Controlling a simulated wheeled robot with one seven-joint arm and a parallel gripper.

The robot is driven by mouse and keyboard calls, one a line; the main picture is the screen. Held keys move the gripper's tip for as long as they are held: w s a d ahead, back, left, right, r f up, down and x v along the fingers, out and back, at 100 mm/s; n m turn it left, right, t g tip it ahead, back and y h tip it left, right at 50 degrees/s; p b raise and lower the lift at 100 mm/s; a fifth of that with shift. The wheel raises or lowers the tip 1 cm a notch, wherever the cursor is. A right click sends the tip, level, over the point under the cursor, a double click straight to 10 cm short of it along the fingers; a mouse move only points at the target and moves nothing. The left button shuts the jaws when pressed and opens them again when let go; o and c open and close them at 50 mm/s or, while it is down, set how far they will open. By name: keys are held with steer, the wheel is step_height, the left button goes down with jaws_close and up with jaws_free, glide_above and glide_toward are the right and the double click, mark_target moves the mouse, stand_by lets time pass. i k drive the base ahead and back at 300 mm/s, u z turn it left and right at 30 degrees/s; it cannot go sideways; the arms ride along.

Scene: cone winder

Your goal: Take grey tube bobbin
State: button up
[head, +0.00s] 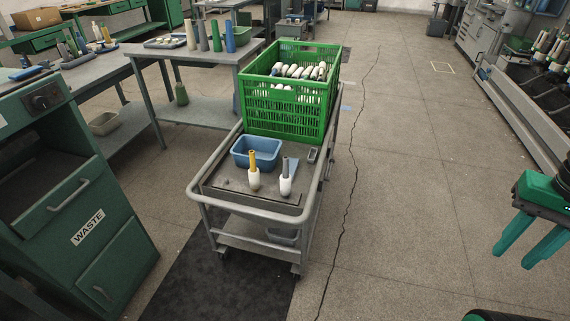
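On the tray top of a grey cart (194,188) stand two upright bobbins with white yarn around their lower parts. The right one has a grey tube (287,179) sticking up from its yarn. The left one has a yellow tube (253,171). They stand close together but apart, near the cart's front end. My gripper (514,259) is at the far right, with green fingers spread apart and nothing between them. It is well away from the cart, over the floor.
A blue bin (255,152) sits just behind the two bobbins. Behind it, a tall green crate (288,108) holds several white bobbins. A green waste cabinet (85,205) stands left. A machine (531,103) lines the right. The floor between cart and machine is clear.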

mark_target(286, 178)
steer(key=u, duration=0.1)
steer(key=i, duration=1)
steer(key=u, duration=0.1)
